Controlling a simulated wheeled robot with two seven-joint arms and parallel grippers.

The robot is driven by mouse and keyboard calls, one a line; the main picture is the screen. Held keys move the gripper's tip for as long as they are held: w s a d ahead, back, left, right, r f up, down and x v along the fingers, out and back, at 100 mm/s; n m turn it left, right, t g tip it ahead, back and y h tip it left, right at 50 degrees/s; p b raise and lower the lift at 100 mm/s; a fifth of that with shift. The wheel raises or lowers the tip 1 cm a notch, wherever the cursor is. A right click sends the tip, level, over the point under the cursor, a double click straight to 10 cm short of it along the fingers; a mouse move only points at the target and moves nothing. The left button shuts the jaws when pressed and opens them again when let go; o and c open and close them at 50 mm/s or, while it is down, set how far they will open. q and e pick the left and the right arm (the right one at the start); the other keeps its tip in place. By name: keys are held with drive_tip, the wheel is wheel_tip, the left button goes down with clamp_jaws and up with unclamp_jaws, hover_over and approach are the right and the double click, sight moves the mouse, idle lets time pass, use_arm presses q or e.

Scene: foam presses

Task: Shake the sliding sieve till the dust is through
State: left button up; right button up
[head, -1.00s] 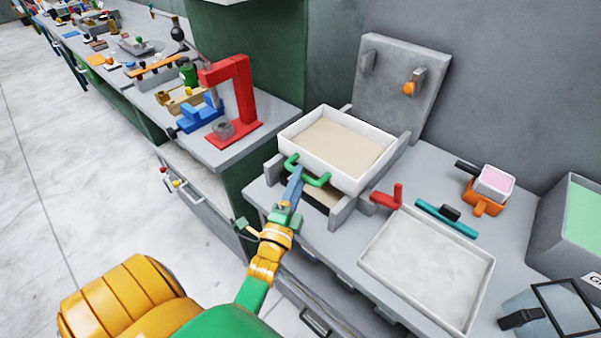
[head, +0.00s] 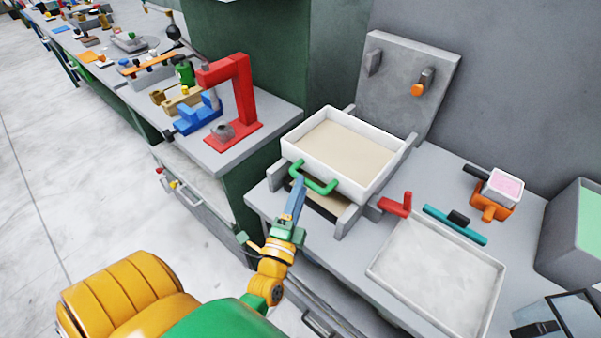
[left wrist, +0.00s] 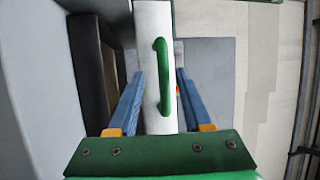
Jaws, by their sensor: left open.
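The sliding sieve (head: 352,178) is a white box with a green handle (head: 314,181) on its front, set in a grey frame. A flat beige layer (head: 343,149) covers its inside; whether this is dust or mesh I cannot tell. A beige surface (head: 325,201) shows beneath it. My left gripper (head: 300,181) is just in front of the handle. In the left wrist view its blue fingers (left wrist: 160,76) are open, one on each side of the green handle (left wrist: 160,72), with gaps. The white sieve wall (left wrist: 152,20) lies behind. My right gripper is out of view.
A white tray (head: 438,272) lies right of the frame, with a red handle (head: 397,206) and a teal bar (head: 455,224) near it. A grey upright panel (head: 405,85) stands behind the sieve. A red press (head: 238,95) stands on the left bench.

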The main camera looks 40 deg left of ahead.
sight(308, 180)
use_arm(q)
drive_tip(key=w, duration=0.1)
drive_tip(key=w+r, duration=0.1)
drive_tip(key=shift+w+d+r, duration=0.15)
drive_tip(key=shift+w+r, duration=0.05)
drive_tip(key=shift+w, duration=0.15)
drive_tip(key=shift+w+a+f, duration=0.1)
drive_tip(key=shift+a+f, duration=0.05)
drive_tip(key=shift+a, duration=0.15)
drive_tip(key=shift+c, duration=0.9)
clamp_jaws()
drive_tip(key=shift+f, duration=0.1)
